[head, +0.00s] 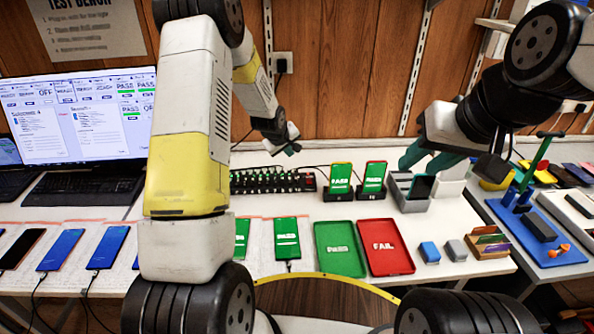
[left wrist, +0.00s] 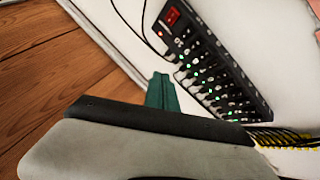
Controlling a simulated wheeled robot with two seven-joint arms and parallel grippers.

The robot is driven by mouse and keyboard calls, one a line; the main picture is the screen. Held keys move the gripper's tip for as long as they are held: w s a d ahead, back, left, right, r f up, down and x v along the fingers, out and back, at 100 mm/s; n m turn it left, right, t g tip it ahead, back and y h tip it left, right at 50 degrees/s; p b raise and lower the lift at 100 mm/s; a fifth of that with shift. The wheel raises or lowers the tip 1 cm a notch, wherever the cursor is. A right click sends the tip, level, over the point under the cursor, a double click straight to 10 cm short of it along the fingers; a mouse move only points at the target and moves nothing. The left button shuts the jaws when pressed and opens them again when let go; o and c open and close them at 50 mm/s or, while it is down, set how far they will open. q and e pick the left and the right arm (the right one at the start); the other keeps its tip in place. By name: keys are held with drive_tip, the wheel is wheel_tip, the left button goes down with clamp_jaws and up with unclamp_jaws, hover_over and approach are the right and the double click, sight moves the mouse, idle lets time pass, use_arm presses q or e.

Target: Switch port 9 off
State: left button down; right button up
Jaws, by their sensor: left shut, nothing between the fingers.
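The black port hub (head: 272,181) lies along the back of the table, with rows of small buttons and cables plugged in. It also shows in the left wrist view (left wrist: 225,68), with several green lights and a red switch (left wrist: 173,16) at one end. Port numbers are too small to read, so I cannot tell which is port 9. My left gripper (head: 293,150) is shut and empty, above and behind the hub; its green fingertip (left wrist: 163,93) shows beside the hub, apart from it. My right gripper (head: 425,160) appears open above a grey holder (head: 412,200).
A green tray (head: 340,262) and red tray (head: 386,262) lie in front. Several phones lie at front left by a monitor (head: 75,118). A blue stand (head: 540,235) is at right.

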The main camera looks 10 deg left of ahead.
sight(290, 183)
use_arm(q)
drive_tip(key=shift+s+d+f, duration=0.1)
drive_tip(key=shift+s+f, duration=0.1)
drive_tip(key=shift+f, duration=1.25)
drive_tip(key=shift+s+f, duration=0.2)
drive_tip(key=shift+f, duration=1.25)
drive_tip(key=shift+s+d+f, duration=0.1)
drive_tip(key=shift+s+f, duration=0.1)
drive_tip(key=shift+f, duration=1.25)
drive_tip(key=shift+f, duration=0.4)
drive_tip(key=shift+s+f, duration=0.1)
drive_tip(key=shift+f, duration=0.2)
drive_tip(key=shift+r, duration=0.1)
drive_tip(key=shift+r, duration=0.65)
drive_tip(key=shift+w+a+r, duration=0.1)
drive_tip(key=shift+w+r, duration=0.1)
drive_tip(key=shift+r, duration=0.85)
drive_tip(key=shift+w+r, duration=0.2)
drive_tip(key=shift+r, duration=1.25)
